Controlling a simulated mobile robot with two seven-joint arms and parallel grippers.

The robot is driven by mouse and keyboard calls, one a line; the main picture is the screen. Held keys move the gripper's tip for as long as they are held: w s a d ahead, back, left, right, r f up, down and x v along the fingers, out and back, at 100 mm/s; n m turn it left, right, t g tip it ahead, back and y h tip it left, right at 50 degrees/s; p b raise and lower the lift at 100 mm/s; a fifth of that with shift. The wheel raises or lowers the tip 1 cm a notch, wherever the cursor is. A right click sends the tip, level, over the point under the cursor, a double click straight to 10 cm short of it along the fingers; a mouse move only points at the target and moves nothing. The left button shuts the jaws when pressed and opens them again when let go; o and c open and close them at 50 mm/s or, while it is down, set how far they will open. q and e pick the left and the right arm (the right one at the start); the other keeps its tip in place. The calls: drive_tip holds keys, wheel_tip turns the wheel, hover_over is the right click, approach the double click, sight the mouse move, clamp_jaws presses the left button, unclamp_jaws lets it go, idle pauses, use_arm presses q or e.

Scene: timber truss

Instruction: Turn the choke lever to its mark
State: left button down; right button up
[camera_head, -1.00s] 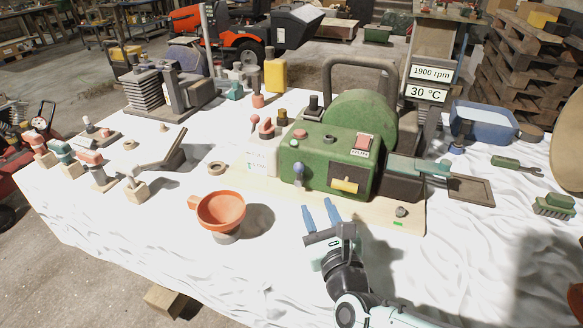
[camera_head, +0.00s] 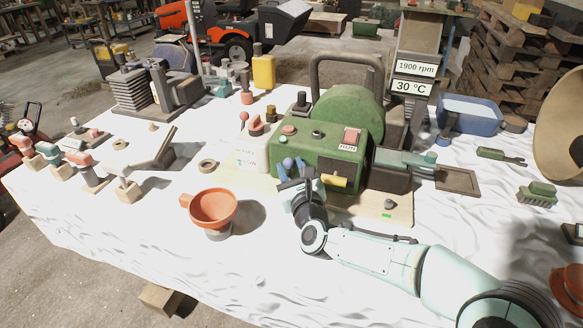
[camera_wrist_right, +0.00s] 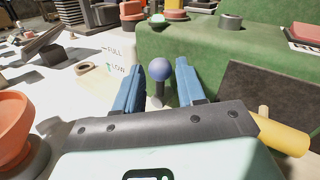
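A lever with a blue-grey ball knob (camera_head: 287,163) stands at the front left of the green machine (camera_head: 318,146). It also shows in the right wrist view (camera_wrist_right: 159,69), on a dark stem. My right gripper (camera_head: 291,171) is open, with one blue finger on each side of the knob. In the right wrist view, gaps show between the knob and both fingers (camera_wrist_right: 160,86). I cannot make out a mark for the lever. The lever's base is partly hidden behind the gripper. My left gripper is not in view.
A yellow handle (camera_head: 333,181) sticks out just right of my right gripper. A white tank (camera_head: 247,158) with FULL and LOW lettering stands to the left. An orange funnel (camera_head: 213,207) stands at the front left. The cloth in front is mostly clear.

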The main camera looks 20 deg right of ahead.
drive_tip(key=shift+w, duration=0.15)
clamp_jaws()
